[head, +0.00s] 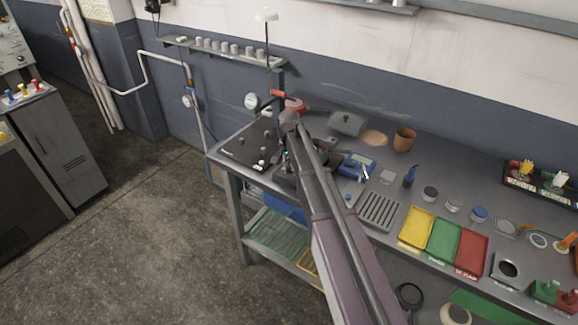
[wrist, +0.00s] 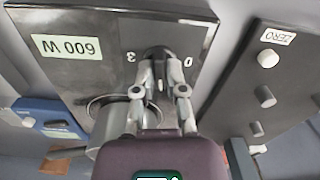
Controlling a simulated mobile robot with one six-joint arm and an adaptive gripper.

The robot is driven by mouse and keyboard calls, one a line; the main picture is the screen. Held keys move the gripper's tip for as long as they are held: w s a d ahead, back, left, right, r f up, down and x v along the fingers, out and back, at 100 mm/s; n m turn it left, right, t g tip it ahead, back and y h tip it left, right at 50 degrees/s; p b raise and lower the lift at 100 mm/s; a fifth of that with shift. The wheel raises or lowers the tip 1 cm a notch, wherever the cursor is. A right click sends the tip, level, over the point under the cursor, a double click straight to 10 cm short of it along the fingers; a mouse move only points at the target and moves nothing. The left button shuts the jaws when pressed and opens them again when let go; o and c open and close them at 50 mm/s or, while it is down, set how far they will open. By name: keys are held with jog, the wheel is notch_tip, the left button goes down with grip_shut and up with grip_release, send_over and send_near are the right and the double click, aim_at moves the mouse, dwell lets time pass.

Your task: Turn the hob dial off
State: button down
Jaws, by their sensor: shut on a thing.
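The hob (wrist: 110,22) is a dark box with a "600 W" label, seen upside down in the wrist view. Its dial (wrist: 157,54) is a dark knob between the printed figures 3 on the left and 0 on the right. My gripper (wrist: 160,82) is shut on the dial, one finger on each side of it. The fingers hide part of the knob, and I cannot tell exactly which figure it points to. In the head view my arm covers most of the hob, and the dial is hidden.
A dark panel with several pegs and a "ZERO" label (wrist: 277,37) stands close beside the hob. A blue device (head: 357,165) and a slotted grey tray (head: 379,211) lie to the hob's right. Coloured trays line the bench front.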

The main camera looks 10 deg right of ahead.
jog(key=n, duration=1.2)
jog(key=shift+n, duration=0.3)
jog(key=n, duration=0.3)
jog(key=shift+s+n, duration=0.1)
jog(key=shift+n, duration=0.3)
jog(key=c, duration=0.7)
grip_release()
jog(key=shift+m, duration=0.4)
